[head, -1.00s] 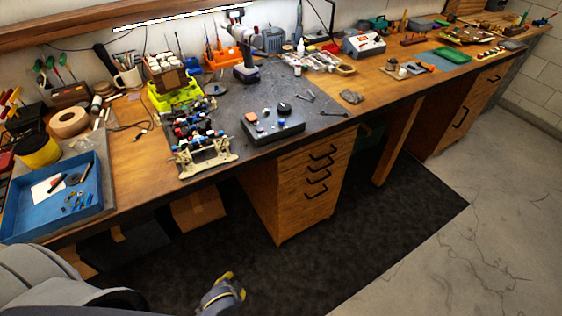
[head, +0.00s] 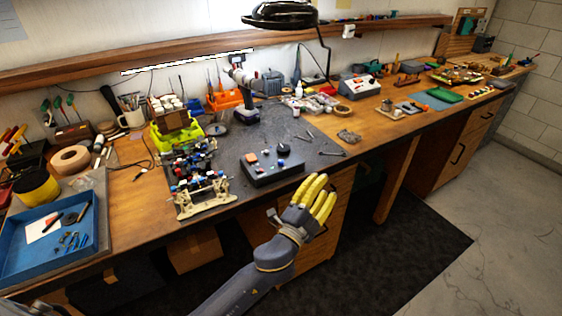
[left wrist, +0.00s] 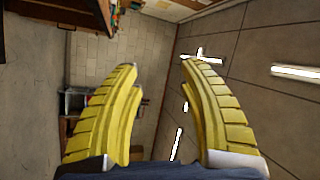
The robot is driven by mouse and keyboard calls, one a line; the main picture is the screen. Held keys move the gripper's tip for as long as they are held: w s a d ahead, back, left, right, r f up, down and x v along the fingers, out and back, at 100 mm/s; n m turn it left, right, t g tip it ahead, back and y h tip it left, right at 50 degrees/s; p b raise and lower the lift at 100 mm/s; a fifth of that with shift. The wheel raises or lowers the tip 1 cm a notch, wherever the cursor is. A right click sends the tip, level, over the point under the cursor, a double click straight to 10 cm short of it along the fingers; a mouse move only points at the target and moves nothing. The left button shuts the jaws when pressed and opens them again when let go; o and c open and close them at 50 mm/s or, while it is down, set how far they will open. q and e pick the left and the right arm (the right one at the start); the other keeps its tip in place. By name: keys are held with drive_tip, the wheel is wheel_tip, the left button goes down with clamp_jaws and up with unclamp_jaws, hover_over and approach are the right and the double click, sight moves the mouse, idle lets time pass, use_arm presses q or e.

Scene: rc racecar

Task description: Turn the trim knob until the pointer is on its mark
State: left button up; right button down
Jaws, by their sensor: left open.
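A dark control box (head: 275,169) lies on the grey mat near the bench's front edge. A round black knob (head: 283,149) stands on its top, with small red and blue parts beside it. The pointer and its mark are too small to make out. My left gripper (head: 322,188) is in front of the bench edge, to the right of and nearer than the box, apart from it. Its yellow fingers (left wrist: 159,95) are spread and empty in the left wrist view, which faces the wall and ceiling lights. My right gripper is not in view.
A racecar chassis (head: 202,190) stands left of the box. Loose tools (head: 331,153) lie to its right on the mat. A cordless drill (head: 241,95) stands behind. A black lamp (head: 285,15) hangs over the bench. A blue tray (head: 50,262) is at the left.

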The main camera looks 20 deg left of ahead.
use_arm(q)
drive_tip(key=d+r+m+g+h, duration=0.4)
drive_tip(key=d+m+h, duration=0.2)
drive_tip(key=d+m, duration=0.1)
drive_tip(key=d+r+m+g+h, duration=0.3)
drive_tip(key=d+r+m+h, duration=0.1)
drive_tip(key=d+m+h, duration=0.25)
drive_tip(key=m+g+y, duration=1)
drive_tip(key=g+y, duration=0.3)
drive_tip(key=y, duration=0.6)
approach(281, 161)
wheel_tip(281, 161, down, 10)
drive_tip(key=shift+s+r, duration=0.1)
